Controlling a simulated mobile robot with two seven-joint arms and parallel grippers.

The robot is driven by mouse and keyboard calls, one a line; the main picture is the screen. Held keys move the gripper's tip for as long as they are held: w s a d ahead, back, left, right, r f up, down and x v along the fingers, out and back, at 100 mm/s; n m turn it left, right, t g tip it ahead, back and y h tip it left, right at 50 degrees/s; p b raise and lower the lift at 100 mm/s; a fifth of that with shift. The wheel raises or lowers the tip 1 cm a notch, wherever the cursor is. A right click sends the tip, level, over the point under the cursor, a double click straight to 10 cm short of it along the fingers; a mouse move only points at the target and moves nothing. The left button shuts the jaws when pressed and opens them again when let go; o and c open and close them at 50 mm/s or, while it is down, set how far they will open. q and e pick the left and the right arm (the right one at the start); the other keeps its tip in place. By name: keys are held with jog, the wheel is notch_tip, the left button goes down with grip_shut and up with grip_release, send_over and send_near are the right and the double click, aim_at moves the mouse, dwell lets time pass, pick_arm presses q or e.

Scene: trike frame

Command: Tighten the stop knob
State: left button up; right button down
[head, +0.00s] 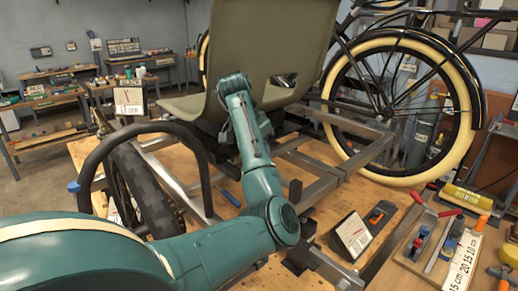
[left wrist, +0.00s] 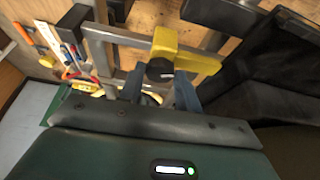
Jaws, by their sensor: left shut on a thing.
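In the left wrist view, a dark round knob (left wrist: 160,70) sits on the near face of a yellow stop block (left wrist: 165,42). The yellow piece has an arm reaching right and sits by the grey frame bars. My left gripper (left wrist: 158,84) has its two blue-grey fingers on either side of the knob, shut on it. In the head view my left arm reaches up to the trike seat (head: 300,40); its fingers, the knob and the yellow stop are hidden there. My right gripper is in neither view.
The grey trike frame (head: 320,190) stands on a wooden bench, with a large cream-tyred wheel (head: 345,165) at right and a black-tyred wheel (head: 140,180) at left. A small dial display (head: 352,235) and a tool tray (head: 425,240) lie at right.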

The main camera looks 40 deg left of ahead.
pick_arm(q)
jog(key=o, duration=1)
jog(key=shift+c, duration=0.2)
jog(key=shift+n, duration=0.3)
